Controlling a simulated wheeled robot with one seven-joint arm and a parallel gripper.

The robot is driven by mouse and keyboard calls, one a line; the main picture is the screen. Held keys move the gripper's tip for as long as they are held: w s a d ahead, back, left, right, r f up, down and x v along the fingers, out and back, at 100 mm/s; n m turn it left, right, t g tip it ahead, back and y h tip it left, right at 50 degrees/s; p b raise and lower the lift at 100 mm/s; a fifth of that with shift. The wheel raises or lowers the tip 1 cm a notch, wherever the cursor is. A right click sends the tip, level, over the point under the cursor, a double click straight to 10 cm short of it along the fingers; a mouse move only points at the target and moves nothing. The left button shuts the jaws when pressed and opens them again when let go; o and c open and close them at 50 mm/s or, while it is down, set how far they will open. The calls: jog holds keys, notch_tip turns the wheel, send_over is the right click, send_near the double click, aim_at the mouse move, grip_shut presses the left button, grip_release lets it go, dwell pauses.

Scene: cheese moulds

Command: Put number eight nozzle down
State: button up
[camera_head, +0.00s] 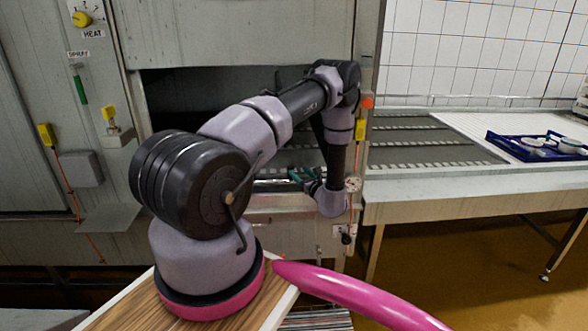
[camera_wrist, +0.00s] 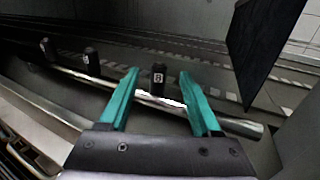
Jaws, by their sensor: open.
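A black nozzle with a white label that looks like an 8 (camera_wrist: 158,80) stands upright on a metal pipe (camera_wrist: 235,122) in the wrist view. My gripper (camera_wrist: 159,73) is open, with one teal finger to the left of this nozzle and one to the right. Gaps show between the nozzle and both fingers. In the head view my gripper (camera_head: 302,175) is inside the machine's opening, partly hidden by my arm. The nozzle cannot be made out there.
Two more black nozzles, a nearer one (camera_wrist: 91,60) and a farther one (camera_wrist: 45,48), stand along the pipe to the left. A dark panel (camera_wrist: 262,45) hangs at the upper right. A conveyor (camera_head: 430,148) and a blue crate (camera_head: 540,147) with white moulds lie to the right.

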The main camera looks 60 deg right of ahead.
jog(key=v, duration=0.3)
jog(key=shift+s+a, duration=0.2)
jog(key=shift+s, duration=0.1)
jog(key=shift+s, duration=0.1)
dwell(0.7)
